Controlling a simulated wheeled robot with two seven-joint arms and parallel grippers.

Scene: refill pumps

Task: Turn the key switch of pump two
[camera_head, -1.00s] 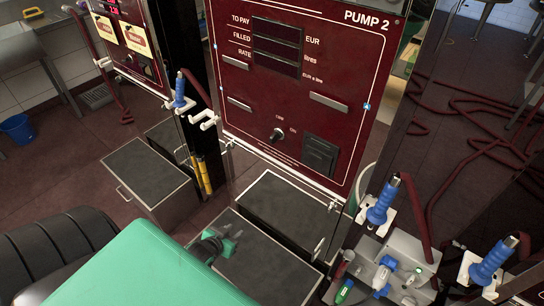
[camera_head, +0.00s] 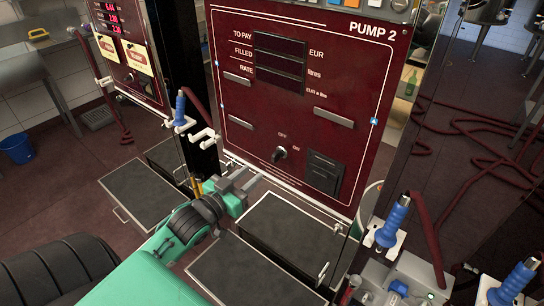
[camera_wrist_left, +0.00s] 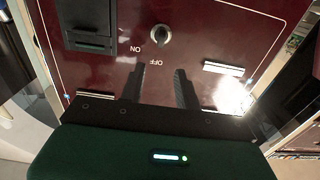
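The dark red pump two panel (camera_head: 240,105) stands in front of me, its display windows dark. Its key switch (camera_head: 279,154) is a small knob low on the panel, with OFF above it and ON to its right. My left gripper (camera_head: 243,180) is below and left of the switch, apart from it. In the left wrist view the switch (camera_wrist_left: 160,35) lies just beyond the fingertips, nearly centred on the gap, with the labels upside down. The left fingers (camera_wrist_left: 160,70) are apart with nothing between them. The knob's exact setting is too small to tell. My right gripper is not in view.
A black slotted box (camera_head: 323,172) sits right of the switch. Slim grey handles (camera_head: 333,110) stick out of the panel. Blue-handled nozzles (camera_head: 393,222) stand at right. Grey-topped cabinets (camera_head: 252,272) lie below the panel. A neighbouring pump (camera_head: 125,50) with lit digits is at left.

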